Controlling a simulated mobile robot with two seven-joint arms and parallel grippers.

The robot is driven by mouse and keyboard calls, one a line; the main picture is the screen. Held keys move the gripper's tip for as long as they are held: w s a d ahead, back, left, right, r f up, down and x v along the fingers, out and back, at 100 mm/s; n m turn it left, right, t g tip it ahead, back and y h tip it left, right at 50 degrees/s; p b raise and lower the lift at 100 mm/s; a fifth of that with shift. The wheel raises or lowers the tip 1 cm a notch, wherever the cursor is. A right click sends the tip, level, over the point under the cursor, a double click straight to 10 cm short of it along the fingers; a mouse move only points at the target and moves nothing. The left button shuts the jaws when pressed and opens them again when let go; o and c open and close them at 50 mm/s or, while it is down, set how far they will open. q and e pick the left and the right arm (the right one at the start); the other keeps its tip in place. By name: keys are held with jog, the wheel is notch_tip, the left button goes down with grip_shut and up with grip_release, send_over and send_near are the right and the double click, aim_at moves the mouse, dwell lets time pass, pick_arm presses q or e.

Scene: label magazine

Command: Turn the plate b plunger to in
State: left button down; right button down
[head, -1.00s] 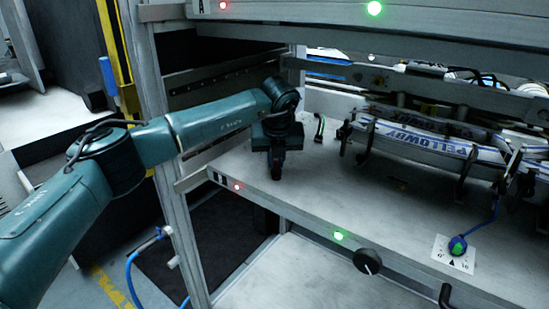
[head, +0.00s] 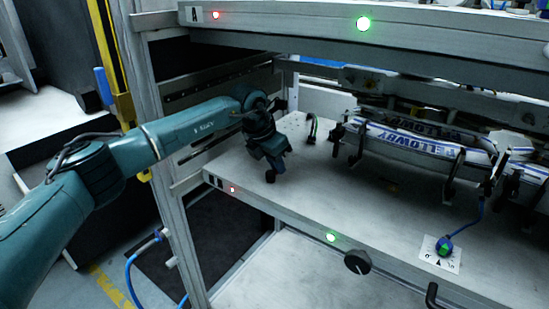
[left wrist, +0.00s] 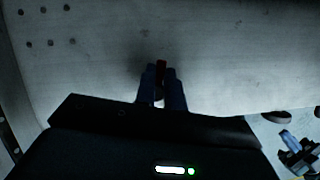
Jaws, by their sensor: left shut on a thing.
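Plate b (head: 330,200) is the grey lower shelf, with a dark label at the left end of its front edge. My left gripper (head: 271,176) points down at the plate's left part, its wrist turned at an angle. In the left wrist view its two blue-lit fingers (left wrist: 163,80) are shut on a small dark red piece (left wrist: 161,70), which seems to be the plate b plunger. The fingers and wrist hide most of it, and its turned position cannot be read. My right gripper is not in view.
The front edge carries a small red light (head: 233,190), a green light (head: 331,237) and a black knob (head: 357,262). Label rolls (head: 410,150) lie behind. The upper shelf (head: 290,22) overhangs the plate.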

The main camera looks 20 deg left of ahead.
pick_arm(q)
jog(key=m, duration=0.2)
jog(key=m+h+p, duration=0.1)
jog(key=shift+s+d+r+m+g, duration=0.1)
jog(key=shift+s+d+m+g, duration=0.15)
jog(key=shift+m+g, duration=0.15)
jog(key=m, duration=0.1)
jog(key=m+g, duration=0.1)
jog(key=m, duration=0.1)
jog(key=shift+s+d+m+h, duration=0.1)
jog(key=shift+s+m+h, duration=0.05)
jog(key=shift+m+h, duration=0.2)
jog(key=m+g, duration=0.1)
jog(key=m, duration=0.1)
jog(key=m+g, duration=0.1)
jog(key=m, duration=0.1)
jog(key=shift+s+d, duration=0.1)
jog(key=shift+s, duration=0.25)
jog(key=shift+s+m+g+b, duration=0.1)
jog(key=shift+m+g+b, duration=0.3)
jog(key=shift+m, duration=0.45)
jog(key=shift+s+m, duration=0.1)
jog(key=shift+m, duration=0.6)
jog(key=shift+m+g+b, duration=0.3)
jog(key=c, duration=1.5)
grip_release()
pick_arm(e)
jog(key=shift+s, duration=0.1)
